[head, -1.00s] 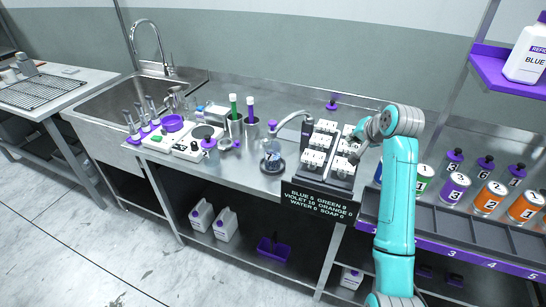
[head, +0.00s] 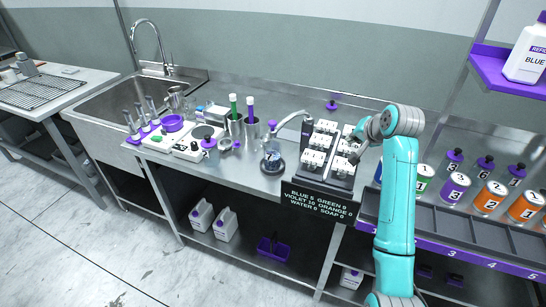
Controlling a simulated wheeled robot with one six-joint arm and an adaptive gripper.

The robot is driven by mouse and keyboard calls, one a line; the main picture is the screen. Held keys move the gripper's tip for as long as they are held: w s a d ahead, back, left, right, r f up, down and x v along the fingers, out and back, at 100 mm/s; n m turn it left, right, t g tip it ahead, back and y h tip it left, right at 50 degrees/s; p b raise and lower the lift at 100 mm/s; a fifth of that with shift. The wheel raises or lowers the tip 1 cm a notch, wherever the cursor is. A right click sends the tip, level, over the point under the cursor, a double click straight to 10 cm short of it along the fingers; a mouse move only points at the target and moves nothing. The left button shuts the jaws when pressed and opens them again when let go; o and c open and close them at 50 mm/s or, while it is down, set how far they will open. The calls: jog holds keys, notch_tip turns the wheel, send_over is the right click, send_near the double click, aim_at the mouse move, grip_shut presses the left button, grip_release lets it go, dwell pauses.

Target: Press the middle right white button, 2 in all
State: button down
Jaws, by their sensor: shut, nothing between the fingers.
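The dispenser panel (head: 333,186) is a dark sloped block with white buttons in two columns. The middle right white button (head: 347,146) is partly hidden by my gripper. My gripper (head: 354,158) is shut and empty, pointing down at the right column of the panel; I cannot tell whether its tip touches the button. A black sign (head: 319,201) at the panel's front reads blue 5, violet 10, and zero for green, orange, water and soap, in small text.
A glass flask (head: 272,160) stands left of the panel under a spout.

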aim_at(351, 147)
jog(key=shift+f, duration=0.2)
jog(key=shift+f, duration=0.6)
dwell(0.9)
jog(key=shift+r, duration=0.85)
jog(key=shift+r, duration=2.95)
jog(key=shift+s, duration=0.1)
